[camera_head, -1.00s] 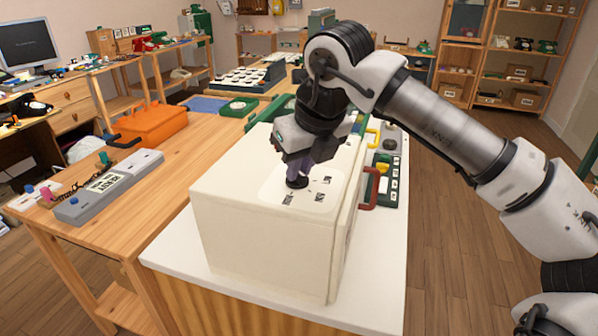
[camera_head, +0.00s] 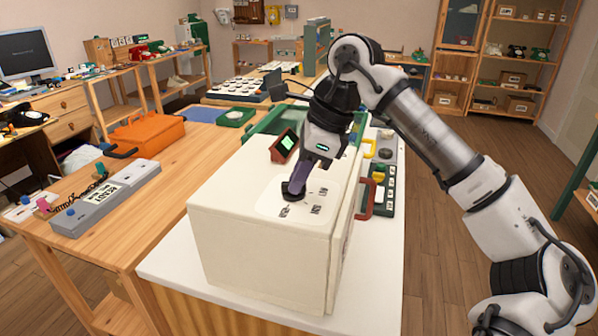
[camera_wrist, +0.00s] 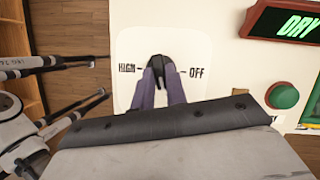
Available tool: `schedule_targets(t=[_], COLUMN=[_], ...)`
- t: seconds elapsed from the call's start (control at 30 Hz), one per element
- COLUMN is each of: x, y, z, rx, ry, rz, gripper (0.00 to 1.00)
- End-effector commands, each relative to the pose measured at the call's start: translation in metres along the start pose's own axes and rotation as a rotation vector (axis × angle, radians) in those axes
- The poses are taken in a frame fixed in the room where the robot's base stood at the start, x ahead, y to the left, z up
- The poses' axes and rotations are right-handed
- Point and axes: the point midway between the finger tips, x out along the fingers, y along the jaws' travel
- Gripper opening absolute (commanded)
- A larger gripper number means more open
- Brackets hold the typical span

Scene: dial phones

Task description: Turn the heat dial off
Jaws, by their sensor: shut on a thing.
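The black heat dial (camera_head: 292,190) sits on a pale panel on top of a cream box (camera_head: 262,255). In the wrist view, the dial (camera_wrist: 157,64) lies between the printed words HIGH on the left and OFF on the right. My gripper (camera_head: 297,185) reaches down to the dial at a tilt. In the wrist view, my gripper's purple fingers (camera_wrist: 158,88) are shut on the dial from both sides. The fingers hide part of the dial, so its exact setting is hard to read.
A small display (camera_wrist: 285,22) reading DRY, a green button (camera_wrist: 282,95) and a red part stand beside the panel. A red handle (camera_head: 367,198) sticks out at the box's right side. An orange case (camera_head: 147,133) lies on the wooden table to the left.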

Motion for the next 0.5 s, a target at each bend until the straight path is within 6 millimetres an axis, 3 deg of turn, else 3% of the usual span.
schedule_targets(t=[0.5], x=[-0.0029], y=[-0.0053], z=[0.0033], rx=[-0.451], ry=[-0.002], rz=[0.185], gripper=[0.00])
